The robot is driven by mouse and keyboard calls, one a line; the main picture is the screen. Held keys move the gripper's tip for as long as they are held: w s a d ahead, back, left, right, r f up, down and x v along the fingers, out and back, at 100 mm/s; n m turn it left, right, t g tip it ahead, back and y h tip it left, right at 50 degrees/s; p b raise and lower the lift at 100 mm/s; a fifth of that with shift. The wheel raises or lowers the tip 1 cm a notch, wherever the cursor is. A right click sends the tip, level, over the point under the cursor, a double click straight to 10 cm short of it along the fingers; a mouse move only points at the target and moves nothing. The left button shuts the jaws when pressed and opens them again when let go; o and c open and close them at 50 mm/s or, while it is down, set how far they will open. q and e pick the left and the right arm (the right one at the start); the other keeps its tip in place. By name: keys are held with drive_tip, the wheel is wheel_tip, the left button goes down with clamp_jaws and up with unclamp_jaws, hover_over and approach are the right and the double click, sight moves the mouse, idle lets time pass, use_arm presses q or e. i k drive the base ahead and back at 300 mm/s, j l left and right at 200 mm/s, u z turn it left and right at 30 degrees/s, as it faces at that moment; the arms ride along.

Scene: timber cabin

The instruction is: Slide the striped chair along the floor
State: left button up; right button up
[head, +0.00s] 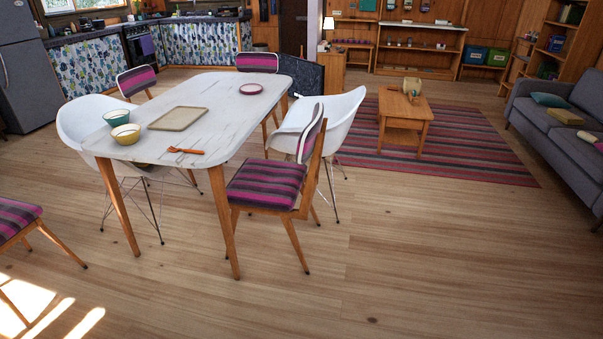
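Several striped chairs with pink, purple and dark stripes and wooden legs are in the head view. The nearest full one, a striped chair (265,183), stands upright on the floor at the near right corner of the white table (215,105). Its backrest is on the right and its seat is close to a table leg. Another striped chair (14,219) is cut off at the left edge. One striped chair (257,62) stands at the table's far end and another (137,80) at its far left side. Neither of my grippers is in view.
White shell chairs stand at the table's left (75,122) and right (345,108). A striped rug (465,160) lies under a wooden coffee table (405,112), with a grey sofa (555,115) at right. The wooden floor (400,260) in front is clear.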

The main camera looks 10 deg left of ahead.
sight(266, 187)
drive_tip(key=i+l+z, duration=0.1)
drive_tip(key=i+z, duration=0.4)
drive_tip(key=i, duration=1.45)
drive_tip(key=i+u, duration=0.4)
drive_tip(key=i+l+u, duration=0.25)
drive_tip(key=i+u, duration=0.15)
drive_tip(key=i+l+u, duration=0.4)
